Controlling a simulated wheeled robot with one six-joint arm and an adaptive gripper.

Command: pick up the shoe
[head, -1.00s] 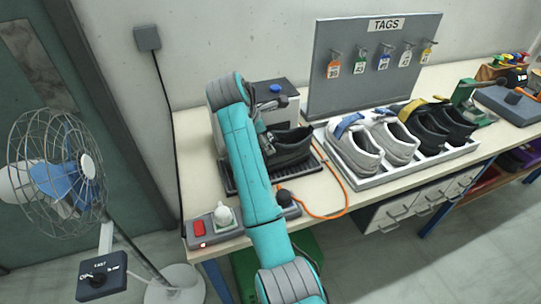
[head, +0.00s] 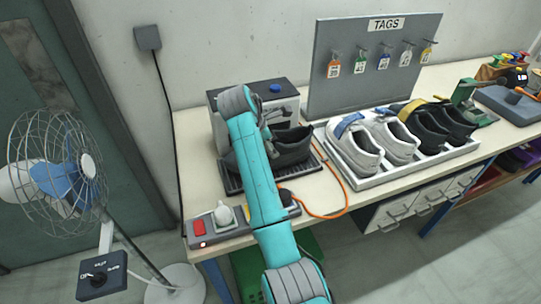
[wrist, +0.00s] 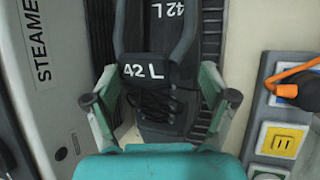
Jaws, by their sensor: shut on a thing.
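A dark grey shoe (head: 292,150) is at the black ribbed rack in front of the steamer. In the wrist view the shoe (wrist: 150,105) shows its tongue marked "42 L" and dark laces. My gripper (wrist: 158,76) is shut on it, with one teal finger at each side. In the head view my arm covers part of the shoe and most of the gripper. I cannot tell whether the shoe is clear of the rack (head: 234,181).
The steamer (head: 290,104) stands behind the shoe. A white tray (head: 372,183) with grey and black shoes is to the right, below the tags board (head: 350,85). A switch box (head: 217,228) and orange cable (head: 322,214) lie in front. A fan (head: 55,170) stands at left.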

